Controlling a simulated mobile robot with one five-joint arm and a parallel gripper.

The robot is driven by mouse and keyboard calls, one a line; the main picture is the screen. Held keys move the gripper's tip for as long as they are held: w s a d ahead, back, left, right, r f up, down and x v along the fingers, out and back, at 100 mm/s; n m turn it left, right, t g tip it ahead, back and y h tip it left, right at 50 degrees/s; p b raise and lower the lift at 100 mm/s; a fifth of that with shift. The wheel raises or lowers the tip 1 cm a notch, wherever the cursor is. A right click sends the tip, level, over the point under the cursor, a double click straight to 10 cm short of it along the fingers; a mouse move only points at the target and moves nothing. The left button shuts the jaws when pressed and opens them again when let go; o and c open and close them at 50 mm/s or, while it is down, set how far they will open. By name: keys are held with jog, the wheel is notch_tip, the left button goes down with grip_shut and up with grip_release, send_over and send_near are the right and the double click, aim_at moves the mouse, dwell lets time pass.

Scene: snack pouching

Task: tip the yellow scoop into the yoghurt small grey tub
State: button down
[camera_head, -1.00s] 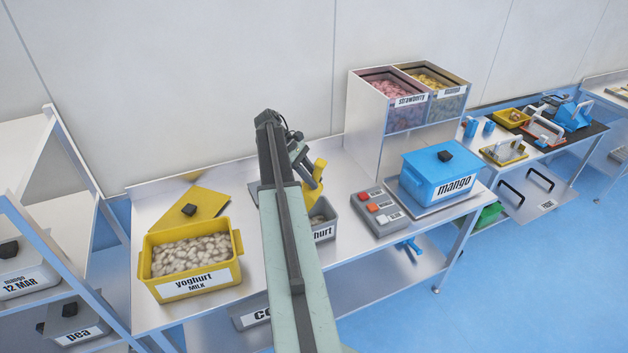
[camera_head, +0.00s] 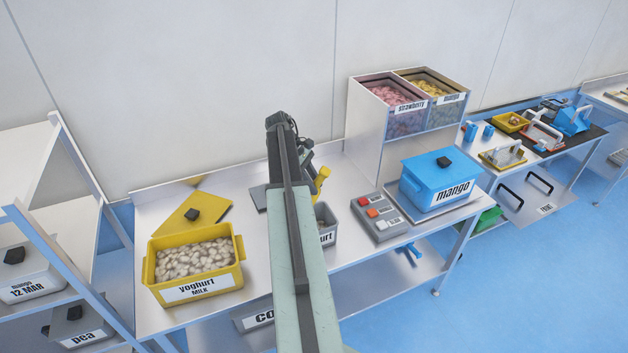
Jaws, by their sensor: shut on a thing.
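The yellow scoop (camera_head: 320,178) shows only in part, just right of my arm and above the small grey tub. My gripper (camera_head: 307,160) is at the far end of the arm, shut on the scoop, with its fingers largely hidden. The scoop's bowl and its contents cannot be made out. The small grey tub (camera_head: 328,238) stands on the steel bench with a label ending in "hurt". Its left part is hidden by my arm, and some pale pieces show inside.
An open yellow "yoghurt MILK" tub (camera_head: 243,274) of pale pieces stands left, its yellow lid (camera_head: 187,227) behind it. Right of the grey tub are a grey button box (camera_head: 385,228) and a lidded blue mango tub (camera_head: 418,185). A strawberry and mango bin (camera_head: 366,125) stands behind.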

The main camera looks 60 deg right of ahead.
jog(key=r+t+p, duration=0.2)
jog(key=t+p, duration=0.1)
jog(key=r+t+p, duration=0.1)
jog(key=shift+s+a+y, duration=0.15)
jog(key=shift+s+y, duration=0.15)
jog(key=shift+y, duration=0.1)
jog(key=t, duration=0.5)
jog(key=shift+r+t+y, duration=0.3)
jog(key=shift+r+y, duration=0.1)
jog(key=shift+w+r+t, duration=0.1)
jog(key=shift+w+t, duration=0.05)
jog(key=shift+t, duration=0.25)
jog(key=shift+w+r, duration=0.15)
